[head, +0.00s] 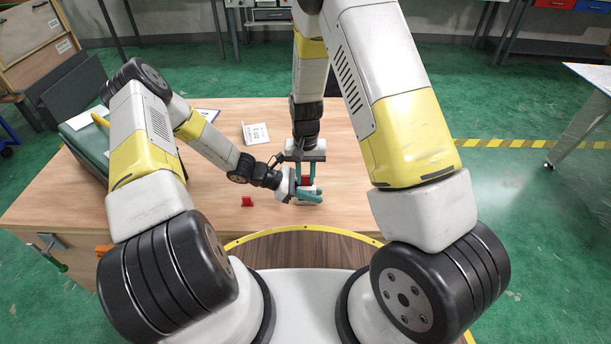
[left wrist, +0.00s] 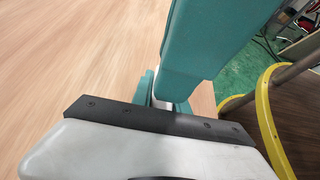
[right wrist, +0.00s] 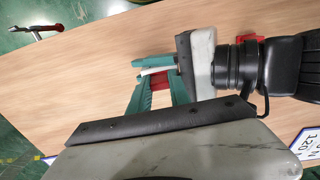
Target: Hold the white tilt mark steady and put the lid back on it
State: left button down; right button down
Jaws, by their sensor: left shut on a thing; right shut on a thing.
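My left gripper (head: 306,194) comes in from the left with teal fingers, shut on the white tilt mark, of which only a small white part (left wrist: 161,103) shows between the fingers in the left wrist view. A white strip (right wrist: 158,71) shows in the right wrist view. My right gripper (head: 305,172) points down from above, shut on a red piece (right wrist: 160,86), which appears to be the lid. The red piece is right beside the white part. The fingers hide whether they touch or the lid is seated.
Another small red object (head: 247,201) stands on the wooden table (head: 215,225), left of the grippers. A dark green case (head: 88,140) is at the table's left. The table's front right is clear.

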pick_arm(q)
jog(key=shift+s+r, duration=0.1)
pick_arm(e)
jog(key=shift+f, duration=0.8)
dwell(0.6)
jog(key=shift+r, duration=0.55)
jog(key=shift+f, duration=0.6)
dwell(1.1)
pick_arm(q)
jog(key=shift+d, duration=0.1)
pick_arm(e)
jog(key=c, duration=1.1)
grip_release()
jog(key=shift+f, duration=0.1)
